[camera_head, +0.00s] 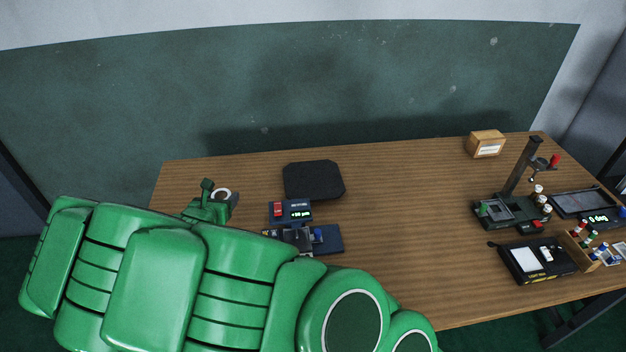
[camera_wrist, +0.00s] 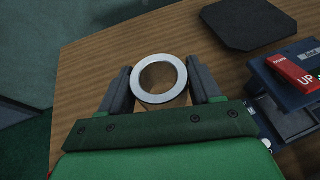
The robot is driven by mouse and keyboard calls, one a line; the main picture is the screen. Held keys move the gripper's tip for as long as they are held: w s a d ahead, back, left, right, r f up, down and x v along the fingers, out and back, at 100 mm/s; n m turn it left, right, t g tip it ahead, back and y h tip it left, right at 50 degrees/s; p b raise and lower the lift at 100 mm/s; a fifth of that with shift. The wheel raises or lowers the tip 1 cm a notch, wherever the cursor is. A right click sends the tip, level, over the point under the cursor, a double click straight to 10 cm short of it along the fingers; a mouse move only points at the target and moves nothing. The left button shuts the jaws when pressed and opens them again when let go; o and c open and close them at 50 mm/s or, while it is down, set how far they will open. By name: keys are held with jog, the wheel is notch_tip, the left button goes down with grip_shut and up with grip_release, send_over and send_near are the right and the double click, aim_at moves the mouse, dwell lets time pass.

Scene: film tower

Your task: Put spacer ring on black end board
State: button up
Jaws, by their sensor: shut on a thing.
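The spacer ring (camera_wrist: 136,81) is a pale grey-white ring held between the two dark fingers of my gripper (camera_wrist: 160,76) in the wrist view. Brown wood shows through its hole. The black end board (camera_wrist: 246,20) is a flat dark square with cut corners at the top right of the wrist view. In the head view the black end board (camera_head: 313,180) lies bare on the table, right of my gripper (camera_head: 220,196).
A dark blue device (camera_head: 290,211) with a red block stands just in front of the board, beside my arm. A black stand (camera_head: 517,180), a light box (camera_head: 535,262) and small bottles fill the table's right side. The middle of the wooden table (camera_head: 410,215) is clear.

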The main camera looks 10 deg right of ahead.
jog(key=w+d+r+m+g+h, duration=0.2)
jog(key=d+m+g+h, duration=0.35)
jog(key=d, duration=0.85)
jog(key=w+d+r+m+g+h, duration=0.2)
jog(key=d+m+g+h, duration=0.35)
jog(key=d, duration=0.85)
jog(key=m+t+y, duration=0.1)
jog(key=t, duration=0.1)
send_over(313, 179)
jog(key=s, duration=0.1)
jog(key=f, duration=0.8)
jog(key=shift+s+f, duration=0.1)
jog(key=shift+s, duration=0.1)
jog(key=shift+w+f, duration=0.65)
jog(key=shift+f, duration=0.15)
jog(key=shift+f+g, duration=0.3)
jog(key=shift+f, duration=1.25)
jog(key=shift+f, duration=0.1)
jog(key=o, duration=1.2)
jog(key=shift+c, duration=0.2)
